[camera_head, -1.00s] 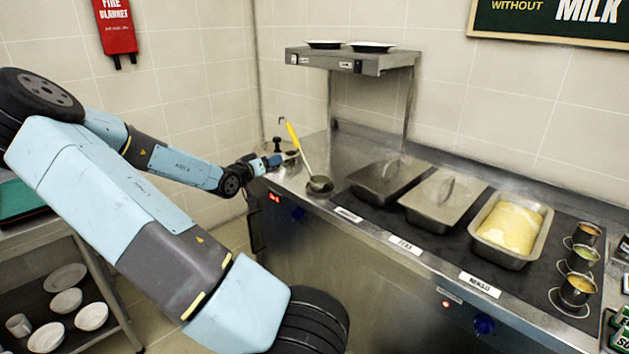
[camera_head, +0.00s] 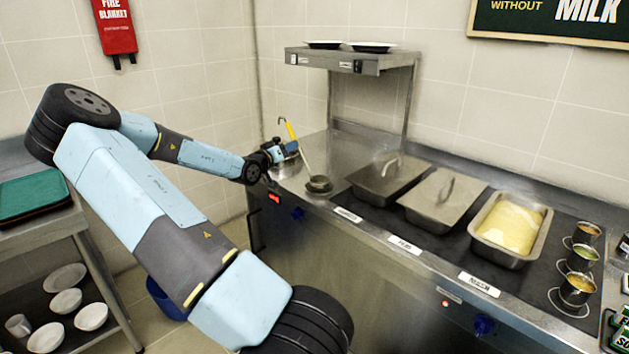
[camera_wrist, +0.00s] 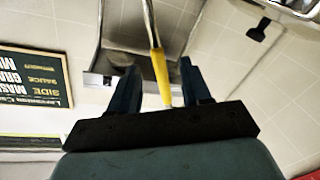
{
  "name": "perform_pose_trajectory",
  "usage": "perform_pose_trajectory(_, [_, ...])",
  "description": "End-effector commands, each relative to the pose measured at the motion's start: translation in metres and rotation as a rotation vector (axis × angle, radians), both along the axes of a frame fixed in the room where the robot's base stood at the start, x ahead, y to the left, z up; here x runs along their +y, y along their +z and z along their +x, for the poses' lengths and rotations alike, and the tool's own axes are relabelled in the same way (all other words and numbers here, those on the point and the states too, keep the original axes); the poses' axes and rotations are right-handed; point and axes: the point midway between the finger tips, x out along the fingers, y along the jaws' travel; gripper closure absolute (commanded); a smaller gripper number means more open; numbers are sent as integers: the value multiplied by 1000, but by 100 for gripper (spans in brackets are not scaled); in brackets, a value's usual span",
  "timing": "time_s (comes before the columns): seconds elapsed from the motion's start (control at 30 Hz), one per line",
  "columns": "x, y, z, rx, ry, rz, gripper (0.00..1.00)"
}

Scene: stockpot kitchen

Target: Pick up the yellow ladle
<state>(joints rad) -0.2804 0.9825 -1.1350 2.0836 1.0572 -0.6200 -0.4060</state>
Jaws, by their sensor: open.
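The yellow ladle (camera_head: 291,131) has a yellow upper handle with a hooked end, a pale metal shaft and a round bowl. Its bowl rests at the left end of the steel counter, and its handle leans up to the left. My gripper (camera_head: 284,150) is at the handle, partly hard to make out at this size. In the wrist view my gripper (camera_wrist: 160,67) is open, and the ladle's yellow handle (camera_wrist: 159,70) shows between its two dark fingers. A gap shows on both sides of the handle. I cannot tell whether a finger touches it.
Two lidded steel pans (camera_head: 388,178) and an open pan of yellow food (camera_head: 509,228) stand to the right on the counter. A raised steel shelf (camera_head: 352,60) with two plates stands behind the ladle. Small pots (camera_head: 577,291) are at far right.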

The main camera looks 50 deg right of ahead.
Motion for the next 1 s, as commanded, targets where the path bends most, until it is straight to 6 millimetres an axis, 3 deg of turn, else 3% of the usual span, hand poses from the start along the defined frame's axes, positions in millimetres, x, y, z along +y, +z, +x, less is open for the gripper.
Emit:
perform_pose_trajectory(0.5, [-49,1,5,2,0,-1,52])
perform_pose_trajectory(0.8, [-52,1,6,1,1,0,52])
perform_pose_trajectory(1.0, [-52,1,6,1,1,0,69])
